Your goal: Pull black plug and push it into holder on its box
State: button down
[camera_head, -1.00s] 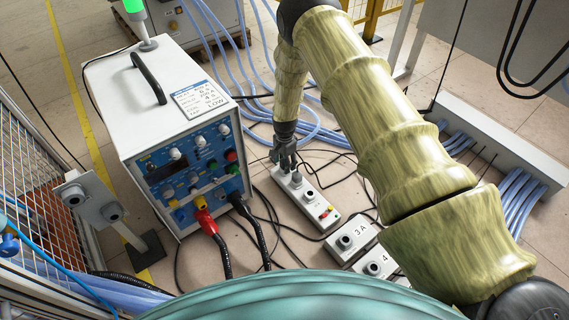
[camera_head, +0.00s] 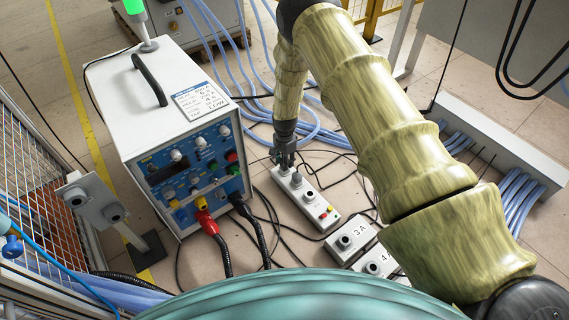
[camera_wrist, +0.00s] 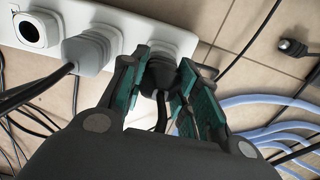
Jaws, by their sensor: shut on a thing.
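My gripper (camera_head: 284,161) points down at the far end of a white power strip (camera_head: 317,204) on the floor. In the wrist view its teal-padded fingers (camera_wrist: 160,85) are shut on a black plug (camera_wrist: 158,74). The plug appears to sit at the strip's end socket; the fingers partly hide it, so I cannot tell how deep it sits. A grey plug (camera_wrist: 90,50) sits in the neighbouring socket, and a black-ringed round socket (camera_wrist: 37,31) beyond it is empty.
The white heater unit (camera_head: 150,95) stands left of the strip, with red and black cables (camera_head: 222,248) at its front. Black cables lie around the strip. Blue hoses (camera_head: 258,107) lie behind it. A loose black connector (camera_wrist: 292,47) lies on the floor in the wrist view.

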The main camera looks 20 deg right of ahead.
jog(key=shift+r+p, duration=1.75)
jog(key=shift+r, duration=0.7)
